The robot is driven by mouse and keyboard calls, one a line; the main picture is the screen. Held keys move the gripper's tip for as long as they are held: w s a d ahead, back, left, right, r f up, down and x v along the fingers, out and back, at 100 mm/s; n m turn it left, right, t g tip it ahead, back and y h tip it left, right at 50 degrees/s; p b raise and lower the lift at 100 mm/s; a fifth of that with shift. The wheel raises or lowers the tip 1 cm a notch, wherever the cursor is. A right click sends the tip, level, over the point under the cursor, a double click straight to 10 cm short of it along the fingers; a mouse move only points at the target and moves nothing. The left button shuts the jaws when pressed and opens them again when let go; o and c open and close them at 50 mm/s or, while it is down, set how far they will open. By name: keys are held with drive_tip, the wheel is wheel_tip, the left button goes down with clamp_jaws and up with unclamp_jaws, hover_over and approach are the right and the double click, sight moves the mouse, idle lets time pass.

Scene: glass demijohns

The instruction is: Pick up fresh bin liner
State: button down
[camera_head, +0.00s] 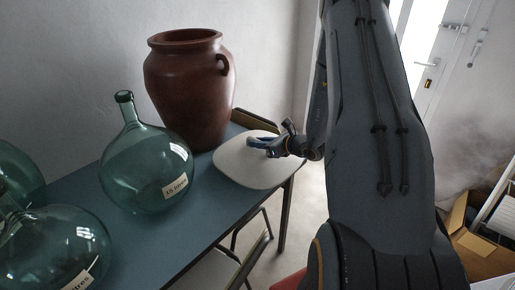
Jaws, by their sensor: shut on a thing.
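My gripper (268,144) reaches in from the right over the far right end of the table. It is shut on a small blue thing, which looks like the bin liner (259,142); it is small and partly hidden by the jaws. Below is a white, rounded, shallow piece like a tray or lid (240,168) at the table's right end. I cannot tell whether the blue thing touches it.
The blue-grey table (160,240) holds green glass demijohns (145,170) at left and a large brown clay jar (190,90) close behind the white piece. A chair (240,262) stands below the table edge. Cardboard boxes (470,240) and a white door (440,50) are at right.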

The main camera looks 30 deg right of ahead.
drive_tip(key=shift+w+a+f+p, duration=0.1)
drive_tip(key=shift+w+f+p, duration=0.1)
drive_tip(key=shift+f+p, duration=0.25)
drive_tip(key=shift+w+a+f+p, duration=0.1)
drive_tip(key=shift+w+f+p, duration=0.1)
drive_tip(key=shift+f, duration=1.05)
drive_tip(key=shift+f, duration=0.1)
drive_tip(key=shift+f, duration=0.1)
drive_tip(key=c, duration=1.7)
unclamp_jaws()
drive_tip(key=shift+o, duration=0.2)
